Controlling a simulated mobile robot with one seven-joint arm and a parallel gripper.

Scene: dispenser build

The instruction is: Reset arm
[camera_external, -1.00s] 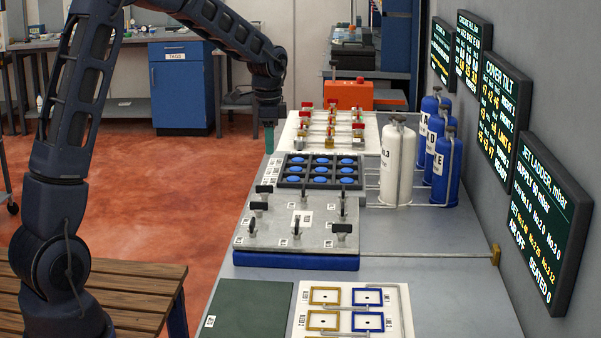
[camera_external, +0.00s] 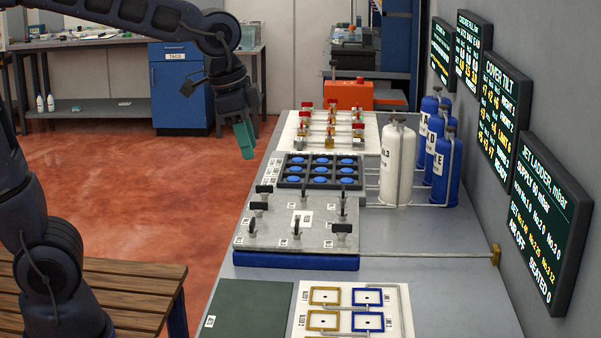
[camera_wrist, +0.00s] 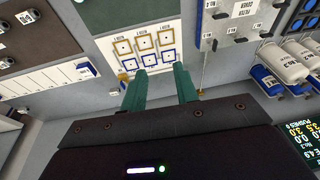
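My arm reaches in from the left in the external view. My gripper (camera_external: 243,145), with green fingers, hangs over the red floor just left of the far end of the grey bench (camera_external: 400,262). In the wrist view my gripper (camera_wrist: 160,82) shows two green fingers standing apart with a clear gap between them. Nothing is held between them.
On the bench are a grey plate with black clamps (camera_external: 300,222), a tray of blue discs (camera_external: 321,168), a white board with red-topped valves (camera_external: 330,132), and white and blue cylinders (camera_external: 397,165). Screens (camera_external: 541,225) line the right wall. A slatted wooden bench (camera_external: 130,290) stands left.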

